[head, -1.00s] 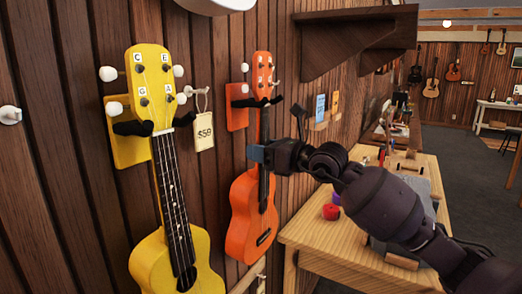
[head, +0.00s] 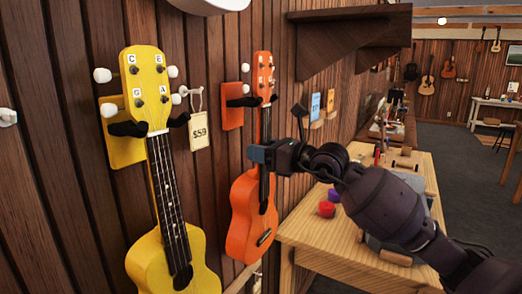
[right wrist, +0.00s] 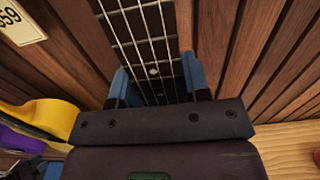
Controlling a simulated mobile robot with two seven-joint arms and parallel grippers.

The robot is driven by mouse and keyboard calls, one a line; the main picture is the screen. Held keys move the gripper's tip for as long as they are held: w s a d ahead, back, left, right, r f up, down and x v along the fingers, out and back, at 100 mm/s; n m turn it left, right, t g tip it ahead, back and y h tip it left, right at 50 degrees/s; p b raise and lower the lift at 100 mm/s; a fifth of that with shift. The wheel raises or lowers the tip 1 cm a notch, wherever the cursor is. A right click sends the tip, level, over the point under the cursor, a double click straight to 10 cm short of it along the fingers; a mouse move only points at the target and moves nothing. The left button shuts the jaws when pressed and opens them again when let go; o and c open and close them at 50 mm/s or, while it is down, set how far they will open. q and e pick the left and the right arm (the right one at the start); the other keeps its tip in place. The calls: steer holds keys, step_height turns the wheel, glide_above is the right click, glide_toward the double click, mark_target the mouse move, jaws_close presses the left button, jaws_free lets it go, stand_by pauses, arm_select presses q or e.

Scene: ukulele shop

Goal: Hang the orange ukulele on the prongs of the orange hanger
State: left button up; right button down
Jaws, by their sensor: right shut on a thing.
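The orange ukulele (head: 252,218) is upright at the wall, its headstock just above the dark prongs (head: 242,101) of the orange hanger (head: 231,118). Its neck appears between the two prongs; I cannot tell whether the headstock rests on them. My right gripper (head: 260,154) is shut on the neck below the prongs. In the right wrist view, the blue fingers (right wrist: 160,85) stand on both sides of the dark fretboard (right wrist: 150,52) and its strings. My left gripper is not in view.
A yellow ukulele (head: 172,255) hangs on a yellow hanger (head: 120,150) to the left. A price tag (head: 199,133) hangs between the two ukuleles. A wooden workbench (head: 315,236) with small items stands at the right, under a dark shelf (head: 345,35).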

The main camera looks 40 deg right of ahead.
steer(key=shift+r, duration=0.1)
steer(key=c, duration=0.7)
jaws_free()
steer(key=shift+o, duration=1)
steer(key=shift+s, duration=0.1)
steer(key=shift+p+v, duration=0.35)
steer(key=shift+v, duration=0.55)
